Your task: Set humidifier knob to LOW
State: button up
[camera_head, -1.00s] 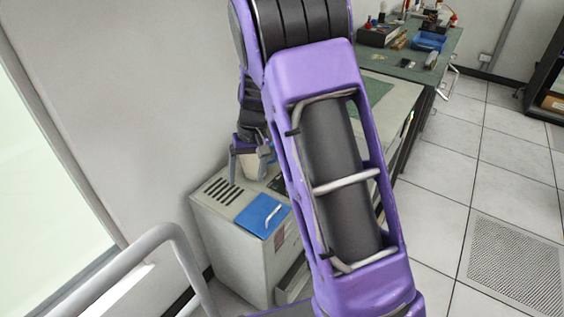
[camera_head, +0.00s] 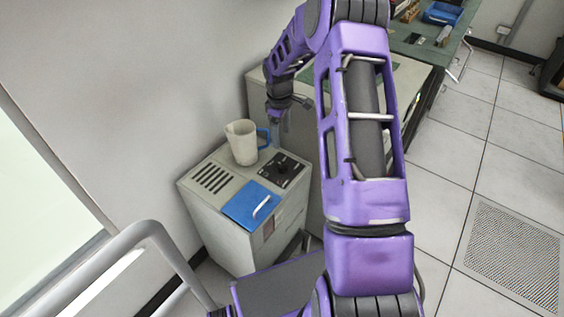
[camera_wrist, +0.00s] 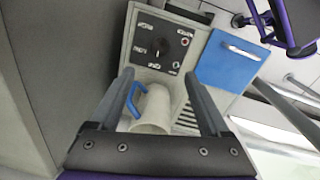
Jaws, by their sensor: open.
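The humidifier (camera_head: 205,215) is a pale grey box against the wall. Its black control panel (camera_head: 283,170) with a small knob (camera_head: 281,168) is on the top right. In the wrist view the panel (camera_wrist: 178,37) lies beyond the fingertips, and the knob (camera_wrist: 161,49) shows near its middle. A cream pitcher (camera_head: 243,143) with a blue handle stands on the humidifier's top behind the panel. My gripper (camera_head: 282,118) is open and empty, above and behind the panel, right of the pitcher. In the wrist view the pitcher (camera_wrist: 152,110) shows between the spread fingers (camera_wrist: 160,75), below them.
A blue lid (camera_head: 250,206) with a white handle lies at the humidifier's front, beside the vent slots (camera_head: 212,178). A grey cabinet (camera_head: 410,78) and a green bench (camera_head: 443,45) stand to the right. A grey rail (camera_head: 140,238) is in the foreground.

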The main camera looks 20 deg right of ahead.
aim_at(283, 165)
jog(key=f, duration=1.4)
jog(key=shift+w+d+f+b, duration=0.3)
jog(key=shift+w+d+f, duration=0.05)
grip_shut()
